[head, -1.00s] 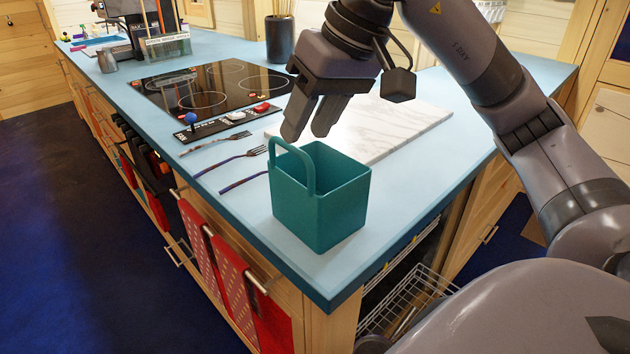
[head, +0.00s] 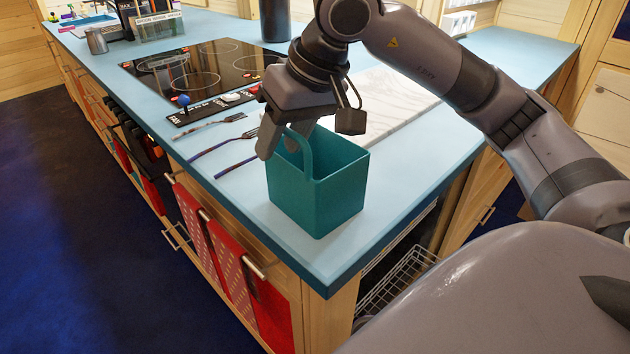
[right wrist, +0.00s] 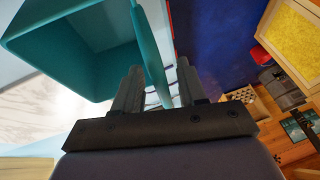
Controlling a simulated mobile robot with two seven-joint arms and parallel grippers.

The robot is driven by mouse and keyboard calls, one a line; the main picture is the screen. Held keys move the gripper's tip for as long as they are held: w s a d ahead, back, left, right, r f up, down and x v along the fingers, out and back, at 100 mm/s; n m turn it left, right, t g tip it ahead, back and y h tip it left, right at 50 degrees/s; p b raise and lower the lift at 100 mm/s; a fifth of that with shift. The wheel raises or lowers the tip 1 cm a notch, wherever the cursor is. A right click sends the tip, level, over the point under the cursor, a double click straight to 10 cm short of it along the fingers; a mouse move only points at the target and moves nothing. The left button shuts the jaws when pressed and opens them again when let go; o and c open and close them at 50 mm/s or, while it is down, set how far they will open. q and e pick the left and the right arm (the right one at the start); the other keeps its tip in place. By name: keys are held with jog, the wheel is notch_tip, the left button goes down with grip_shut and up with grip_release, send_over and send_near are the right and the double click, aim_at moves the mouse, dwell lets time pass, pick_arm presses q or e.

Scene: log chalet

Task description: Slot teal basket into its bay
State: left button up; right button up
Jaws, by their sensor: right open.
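The teal basket (head: 322,195) stands upright and empty on the blue counter near its front corner. Its upright loop handle (head: 307,158) rises from the left side. My right gripper (head: 281,145) is open at the top of the handle, fingers pointing down. In the right wrist view, the handle (right wrist: 155,50) passes between the two fingers (right wrist: 155,88), and the basket's open inside (right wrist: 85,45) lies to the left. The fingers are not closed on it. My left gripper is not in view. I cannot tell which opening is the basket's bay.
Forks (head: 222,151) lie left of the basket. A marble slab (head: 385,105) lies behind it and a black cooktop (head: 195,75) stands further back. An open compartment with a wire basket (head: 395,280) is under the counter's right end. Red towels (head: 232,265) hang in front.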

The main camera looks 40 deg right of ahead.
jog(key=shift+c, duration=0.3)
grip_shut()
jog(key=shift+r, duration=0.1)
